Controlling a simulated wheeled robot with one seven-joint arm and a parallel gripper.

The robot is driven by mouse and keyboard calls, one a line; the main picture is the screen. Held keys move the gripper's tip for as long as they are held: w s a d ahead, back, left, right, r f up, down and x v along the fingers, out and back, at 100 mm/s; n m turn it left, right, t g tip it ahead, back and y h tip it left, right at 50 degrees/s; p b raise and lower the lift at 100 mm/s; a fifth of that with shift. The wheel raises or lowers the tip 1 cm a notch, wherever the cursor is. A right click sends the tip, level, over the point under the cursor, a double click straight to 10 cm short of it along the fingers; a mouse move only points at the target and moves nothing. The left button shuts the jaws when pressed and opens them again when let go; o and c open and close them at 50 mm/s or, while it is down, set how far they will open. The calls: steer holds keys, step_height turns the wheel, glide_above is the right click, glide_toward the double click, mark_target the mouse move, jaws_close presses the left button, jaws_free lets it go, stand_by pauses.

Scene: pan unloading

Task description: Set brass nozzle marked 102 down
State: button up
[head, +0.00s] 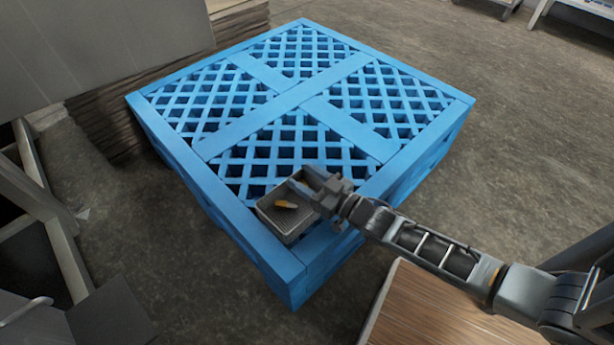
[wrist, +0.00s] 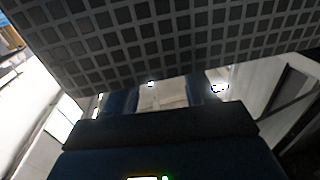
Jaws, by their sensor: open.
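A small brass-coloured nozzle (head: 286,204) lies in a shallow grey mesh tray (head: 283,228) at the near corner of the blue pallet (head: 222,143). Its number is too small to read. My gripper (head: 305,187) is open over the tray's right side, just to the right of the nozzle and apart from it in the picture. The gripper's outline hides part of the tray's right side. In the wrist view, a dark gridded surface fills the top, and the nozzle does not show there.
The lattice top of the pallet is otherwise bare. A brown wooden surface (head: 425,315) stands near the front right. Stacked brown sheets (head: 105,122) and a grey panel (head: 90,45) are behind at the left. Concrete floor (head: 530,130) is open to the right.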

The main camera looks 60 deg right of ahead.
steer(key=shift+s+a+f, duration=0.1)
steer(key=shift+s, duration=0.2)
steer(key=s+a+p, duration=0.2)
steer(key=s, duration=1)
steer(key=s+a+r+g+y, duration=0.1)
steer(key=s+a+r, duration=0.4)
steer(key=a+r, duration=0.3)
steer(key=s+a+r+n+g+y, duration=0.1)
steer(key=s+a+r, duration=0.5)
steer(key=r, duration=0.9)
steer(key=a+g, duration=0.1)
steer(key=a, duration=0.2)
steer(key=shift+a+r+n+y, duration=0.2)
steer(key=shift+a+n+y, duration=0.05)
steer(key=shift+n+y, duration=0.05)
steer(key=shift+s, duration=0.1)
steer(key=shift+c, duration=0.5)
